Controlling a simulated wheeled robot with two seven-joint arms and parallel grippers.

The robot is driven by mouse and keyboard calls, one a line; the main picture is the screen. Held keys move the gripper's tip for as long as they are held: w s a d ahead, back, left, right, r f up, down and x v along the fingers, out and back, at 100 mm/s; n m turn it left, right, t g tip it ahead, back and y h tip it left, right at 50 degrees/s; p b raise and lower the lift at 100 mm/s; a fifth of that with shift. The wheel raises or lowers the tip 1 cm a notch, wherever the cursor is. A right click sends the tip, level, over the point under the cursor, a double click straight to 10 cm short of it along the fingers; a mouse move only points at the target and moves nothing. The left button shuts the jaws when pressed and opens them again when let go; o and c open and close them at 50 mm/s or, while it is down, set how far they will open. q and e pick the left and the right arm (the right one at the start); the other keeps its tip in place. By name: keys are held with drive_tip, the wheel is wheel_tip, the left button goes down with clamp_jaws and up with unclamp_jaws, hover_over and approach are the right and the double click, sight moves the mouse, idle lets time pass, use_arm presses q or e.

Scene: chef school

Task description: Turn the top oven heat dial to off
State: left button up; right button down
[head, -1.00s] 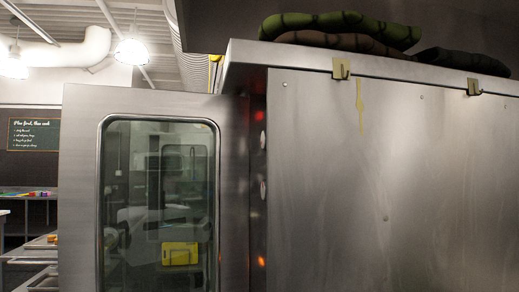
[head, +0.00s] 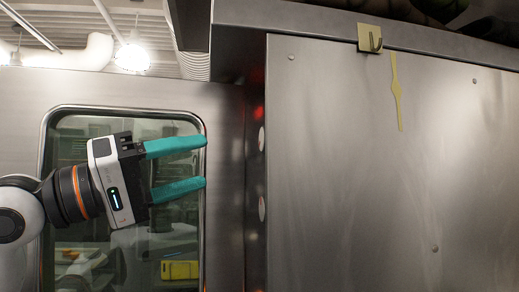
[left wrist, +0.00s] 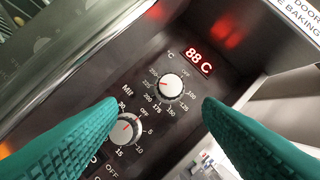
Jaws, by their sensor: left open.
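The top oven heat dial (left wrist: 171,86) is a white round knob on the dark control panel, marked °C with numbers and OFF around it. Its red mark appears on its left side, away from the OFF label at upper right. In the head view the dial (head: 261,138) shows only edge-on. My left gripper (head: 205,161) is open and empty, its teal fingers pointing right toward the panel, apart from it. In the left wrist view the open fingers (left wrist: 160,103) frame the panel, with the heat dial slightly beyond and between the tips. My right gripper is not in view.
A second dial, the minute timer (left wrist: 125,130), sits below the heat dial, close to the left fingertip. A red display (left wrist: 199,60) reads 88 C. The glass-windowed oven door (head: 226,200) stands behind my gripper. The steel oven side (head: 340,180) fills the right.

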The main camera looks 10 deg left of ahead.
use_arm(q)
drive_tip(key=p, duration=0.2)
approach(263, 142)
drive_tip(key=w+d+r, duration=0.1)
drive_tip(key=d, duration=0.1)
drive_tip(key=x, duration=0.2)
drive_tip(key=p+x, duration=0.1)
drive_tip(key=x, duration=0.2)
drive_tip(key=shift+w+a+f, duration=0.1)
drive_tip(key=shift+w+f, duration=0.05)
drive_tip(key=shift+w, duration=0.3)
drive_tip(key=shift+w+d+p, duration=0.25)
drive_tip(key=shift+d+p, duration=0.1)
drive_tip(key=shift+d, duration=0.3)
drive_tip(key=shift+w, duration=0.1)
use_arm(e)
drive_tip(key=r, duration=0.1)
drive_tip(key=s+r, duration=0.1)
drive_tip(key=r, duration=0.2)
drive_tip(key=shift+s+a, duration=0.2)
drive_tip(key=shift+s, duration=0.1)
use_arm(q)
drive_tip(key=c, duration=1)
drive_tip(key=shift+o, duration=0.2)
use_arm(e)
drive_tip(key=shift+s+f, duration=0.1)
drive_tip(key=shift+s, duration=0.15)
